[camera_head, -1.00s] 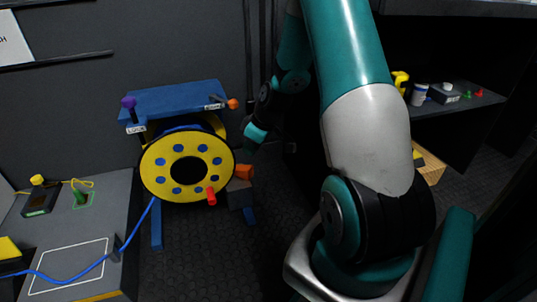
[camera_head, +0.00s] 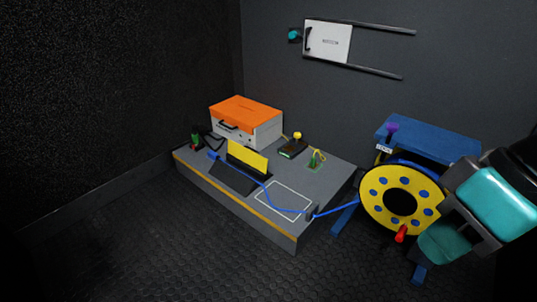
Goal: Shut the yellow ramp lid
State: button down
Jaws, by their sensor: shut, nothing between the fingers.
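The yellow ramp lid (camera_head: 248,157) stands raised along the back edge of a black cable ramp (camera_head: 232,180) on the low grey platform. A blue cable (camera_head: 285,208) runs along the ramp and across the platform to the reel. The lid looks open and tilted up, with its broad face toward me. My gripper (camera_head: 434,248) is at the right edge of the view, in front of the reel and far to the right of the lid. It looks shut and empty, and its fingertips are hard to make out.
An orange-topped case (camera_head: 245,118) stands behind the lid. A small box with a yellow knob (camera_head: 292,147) and a green plug (camera_head: 315,160) are to its right. Floor in front of the platform (camera_head: 335,170) is clear.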

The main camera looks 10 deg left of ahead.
aim_at(244, 153)
jog(key=z, duration=1)
jog(key=k, duration=0.1)
jog(key=u, duration=2.6)
jog(key=i, duration=1.25)
jog(key=z, duration=0.7)
jog(key=i, duration=0.8)
jog(key=z, duration=0.85)
